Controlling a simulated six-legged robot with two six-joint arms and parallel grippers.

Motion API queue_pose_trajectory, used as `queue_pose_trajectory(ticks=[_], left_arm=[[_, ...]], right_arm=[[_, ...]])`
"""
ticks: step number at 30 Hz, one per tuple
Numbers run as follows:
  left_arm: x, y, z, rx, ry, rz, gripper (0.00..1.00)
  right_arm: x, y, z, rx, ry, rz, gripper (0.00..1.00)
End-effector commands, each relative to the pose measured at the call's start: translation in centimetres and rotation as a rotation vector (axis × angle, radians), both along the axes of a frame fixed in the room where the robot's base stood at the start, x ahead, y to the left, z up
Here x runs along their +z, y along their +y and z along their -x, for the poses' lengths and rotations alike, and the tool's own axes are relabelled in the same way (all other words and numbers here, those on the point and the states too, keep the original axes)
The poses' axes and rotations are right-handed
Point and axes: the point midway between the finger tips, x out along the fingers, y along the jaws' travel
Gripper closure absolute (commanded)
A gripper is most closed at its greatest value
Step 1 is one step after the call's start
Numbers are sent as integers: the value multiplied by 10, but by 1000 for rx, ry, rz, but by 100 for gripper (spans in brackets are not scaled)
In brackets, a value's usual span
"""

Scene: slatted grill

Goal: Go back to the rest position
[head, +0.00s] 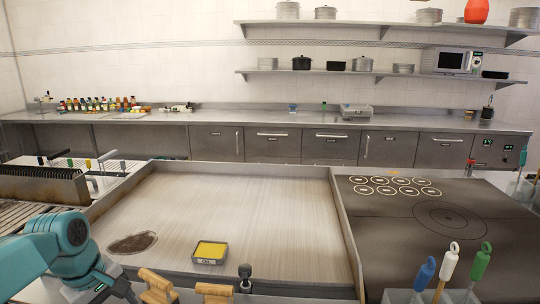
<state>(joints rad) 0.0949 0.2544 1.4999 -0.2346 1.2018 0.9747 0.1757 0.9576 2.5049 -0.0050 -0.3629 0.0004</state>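My teal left arm comes in from the left edge. Its grey and dark end, my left gripper (122,290), is at the bottom of the head view, left of two wooden handles (157,285). Its fingers are cut off or hidden, so I cannot tell their opening or whether they hold anything. My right arm and gripper are not in view. The slatted grill (20,213) is at the left, partly behind my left arm.
At right are a dark hotplate (400,225) with ringed discs and white, blue and green handles (450,262). A steel counter (250,118) runs behind.

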Motion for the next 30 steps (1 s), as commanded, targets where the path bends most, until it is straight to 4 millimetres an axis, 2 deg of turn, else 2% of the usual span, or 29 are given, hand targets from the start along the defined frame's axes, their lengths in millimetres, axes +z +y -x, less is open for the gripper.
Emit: queue_pose_trajectory(ticks=[1,8,11,14,17,18,21,22,24,28,29,30], left_arm=[[-15,-6,-4,-30,5,4,40],[-86,-36,-15,-180,-2,29,40],[-124,-53,-13,-257,-6,45,40],[-172,-76,-4,-350,-9,68,40],[-233,-105,21,-465,-16,99,40],[-260,-119,37,-517,-20,113,40],[-315,-149,85,-635,-37,137,40],[-328,-156,101,-666,-41,141,40],[-350,-169,135,-731,-51,145,40],[-369,-182,182,-818,-65,139,40],[-371,-183,188,-830,-68,136,40],[-373,-185,194,-843,-70,134,40]], right_arm=[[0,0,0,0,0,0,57],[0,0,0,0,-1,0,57],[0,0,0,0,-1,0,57],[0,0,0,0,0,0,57],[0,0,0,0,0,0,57],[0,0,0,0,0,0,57],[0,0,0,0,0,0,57],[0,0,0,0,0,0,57],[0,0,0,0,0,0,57],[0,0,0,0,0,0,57],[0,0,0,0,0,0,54],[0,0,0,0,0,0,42]])
